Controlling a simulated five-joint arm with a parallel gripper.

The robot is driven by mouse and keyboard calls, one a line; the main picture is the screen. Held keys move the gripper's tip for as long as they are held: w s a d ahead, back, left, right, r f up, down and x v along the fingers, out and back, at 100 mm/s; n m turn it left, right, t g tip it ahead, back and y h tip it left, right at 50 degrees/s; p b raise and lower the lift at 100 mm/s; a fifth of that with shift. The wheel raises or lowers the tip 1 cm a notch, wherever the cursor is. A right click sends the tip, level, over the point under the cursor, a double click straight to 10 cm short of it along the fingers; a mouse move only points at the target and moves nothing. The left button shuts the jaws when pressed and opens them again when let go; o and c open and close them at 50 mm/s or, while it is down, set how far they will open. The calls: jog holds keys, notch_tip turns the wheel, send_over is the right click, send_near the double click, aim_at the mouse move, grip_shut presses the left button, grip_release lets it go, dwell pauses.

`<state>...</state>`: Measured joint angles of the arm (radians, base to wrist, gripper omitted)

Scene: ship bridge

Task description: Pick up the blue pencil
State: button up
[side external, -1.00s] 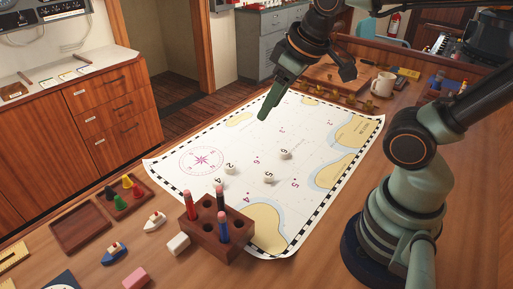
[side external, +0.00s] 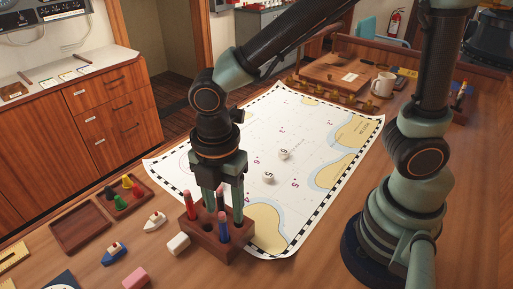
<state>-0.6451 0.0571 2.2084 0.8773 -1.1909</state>
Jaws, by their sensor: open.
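The blue pencil (side external: 223,229) stands upright in a hole at the front of the brown wooden pencil block (side external: 207,240). Its dark reddish top shows. A red pencil (side external: 188,206) stands in the block's left side, and a dark pencil (side external: 220,198) stands behind the blue one. My gripper (side external: 223,213) points down over the block with its two fingers apart. The fingers are low, around the area of the dark and blue pencils. Whether either finger touches a pencil or the block I cannot tell. The fingers hide part of the block's back holes.
The block stands on the wooden table at the front edge of the sea chart (side external: 225,130). White numbered pieces (side external: 268,178) lie on the chart. A white block (side external: 178,244), toy boats (side external: 114,252) and a tray of coloured pawns (side external: 128,190) are to the left.

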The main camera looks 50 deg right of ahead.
aim_at(226, 244)
jog(key=shift+w+a+f, duration=0.1)
jog(key=shift+w+f, duration=0.1)
jog(key=shift+f, duration=1.7)
jog(key=shift+w+f, duration=0.2)
jog(key=shift+f, duration=1.7)
grip_shut()
